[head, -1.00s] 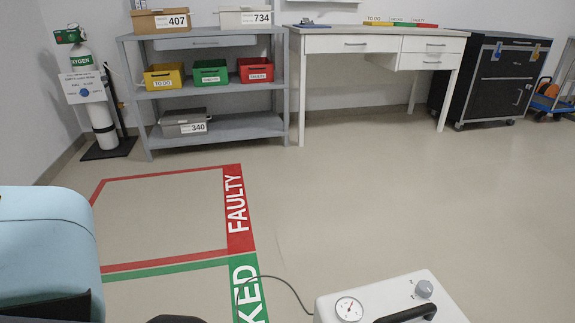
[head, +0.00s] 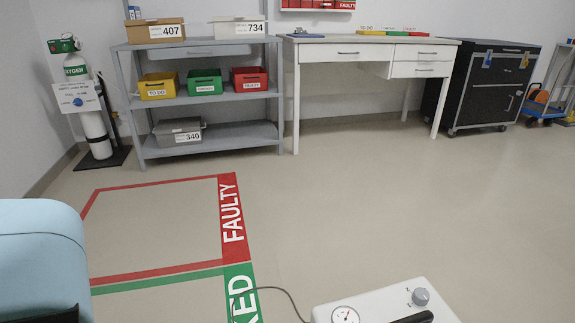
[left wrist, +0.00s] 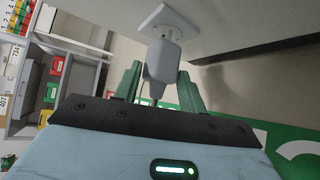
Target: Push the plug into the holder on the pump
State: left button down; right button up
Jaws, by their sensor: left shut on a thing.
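The pump (head: 390,303), a white box with a round gauge, a grey knob and a black handle, shows at the bottom edge of the head view. In the left wrist view, my left gripper (left wrist: 160,88) has its green fingers shut on the pale grey plug (left wrist: 163,60). The plug's far end is at a white square holder (left wrist: 178,18) on a pale surface. It seems to meet the holder, but I cannot tell how deep it sits. The head view does not show the plug, the holder or the left fingers. My right gripper is in neither view.
A dark cord (head: 270,290) runs over the floor to the pump. A floor area marked FAULTY (head: 232,225) lies empty at left. A grey shelf (head: 215,135), a white desk (head: 375,48) and a black cabinet (head: 485,90) stand at the back. The middle floor is clear.

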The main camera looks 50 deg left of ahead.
pick_arm(q)
jog(key=shift+w+d, duration=0.1)
jog(key=shift+w, duration=0.1)
jog(key=shift+w+d, duration=0.1)
jog(key=shift+w, duration=0.15)
jog(key=shift+w+d, duration=0.1)
jog(key=shift+w, duration=0.15)
jog(key=shift+w, duration=0.25)
jog(key=shift+d, duration=0.1)
jog(key=shift+w+d+r, duration=0.1)
jog(key=shift+w, duration=0.05)
dwell(0.4)
jog(key=shift+w+d+r, duration=0.1)
dwell(0.4)
jog(key=shift+s, duration=0.3)
dwell(0.5)
